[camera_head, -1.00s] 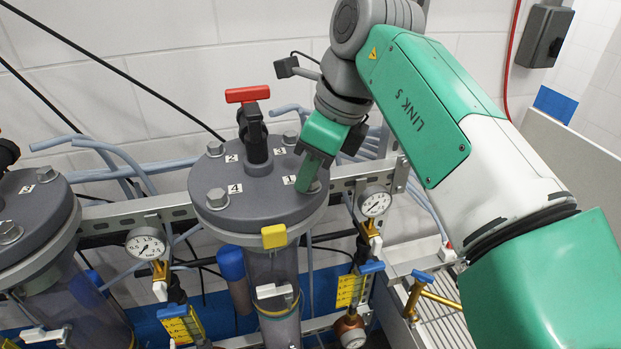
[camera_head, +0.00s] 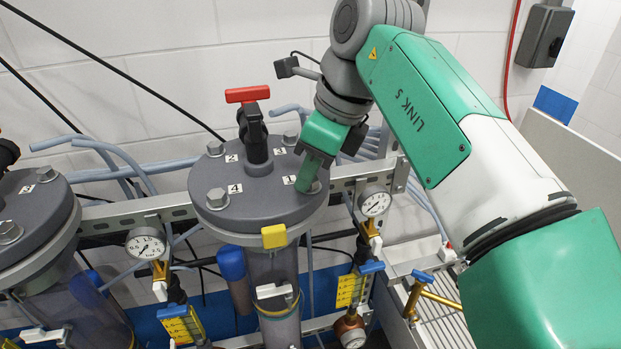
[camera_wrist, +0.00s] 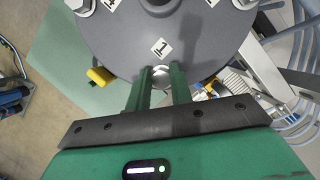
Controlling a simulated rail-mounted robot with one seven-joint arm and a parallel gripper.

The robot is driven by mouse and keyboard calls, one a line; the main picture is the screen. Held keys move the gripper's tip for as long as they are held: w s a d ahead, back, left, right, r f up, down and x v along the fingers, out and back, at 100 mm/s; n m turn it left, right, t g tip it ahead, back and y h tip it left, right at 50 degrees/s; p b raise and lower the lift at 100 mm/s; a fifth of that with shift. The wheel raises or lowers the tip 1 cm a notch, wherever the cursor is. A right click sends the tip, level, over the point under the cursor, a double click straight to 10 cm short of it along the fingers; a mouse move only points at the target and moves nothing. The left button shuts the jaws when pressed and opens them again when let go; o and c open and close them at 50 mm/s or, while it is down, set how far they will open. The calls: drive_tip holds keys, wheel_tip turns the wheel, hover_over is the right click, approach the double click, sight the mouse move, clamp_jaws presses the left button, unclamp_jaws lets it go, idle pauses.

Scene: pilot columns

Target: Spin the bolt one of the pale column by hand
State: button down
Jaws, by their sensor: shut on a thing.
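The pale column (camera_head: 272,272) stands in the middle of the head view, under a grey round lid (camera_head: 255,208) with numbered labels. Label 1 (camera_wrist: 161,47) shows in the wrist view just beyond my fingertips. My gripper (camera_head: 308,178) points down at the lid's right edge beside that label. In the wrist view my gripper (camera_wrist: 161,76) has its two green fingers on either side of bolt one (camera_wrist: 161,72), shut on it. Only a small bright part of the bolt shows between the fingertips; in the head view the fingers mostly hide it.
A red-handled valve (camera_head: 250,112) rises from the lid's centre, near my gripper. Other bolts (camera_head: 217,198) stand around the rim. A yellow block (camera_head: 274,236) is on the lid's front edge. Pressure gauges (camera_head: 374,202) and hoses flank the column. A second column (camera_head: 30,225) stands left.

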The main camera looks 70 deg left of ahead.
drive_tip(key=shift+f+m+y+b, duration=0.15)
drive_tip(key=shift+m+y+b, duration=0.25)
drive_tip(key=shift+m, duration=0.5)
drive_tip(key=m+t+b, duration=0.1)
drive_tip(key=m, duration=0.2)
drive_tip(key=shift+m+t+y+b, duration=0.3)
drive_tip(key=shift+m+t+b, duration=0.1)
drive_tip(key=shift+m+b, duration=0.3)
drive_tip(key=m+t+b, duration=0.1)
drive_tip(key=m, duration=0.2)
drive_tip(key=shift+b, duration=0.3)
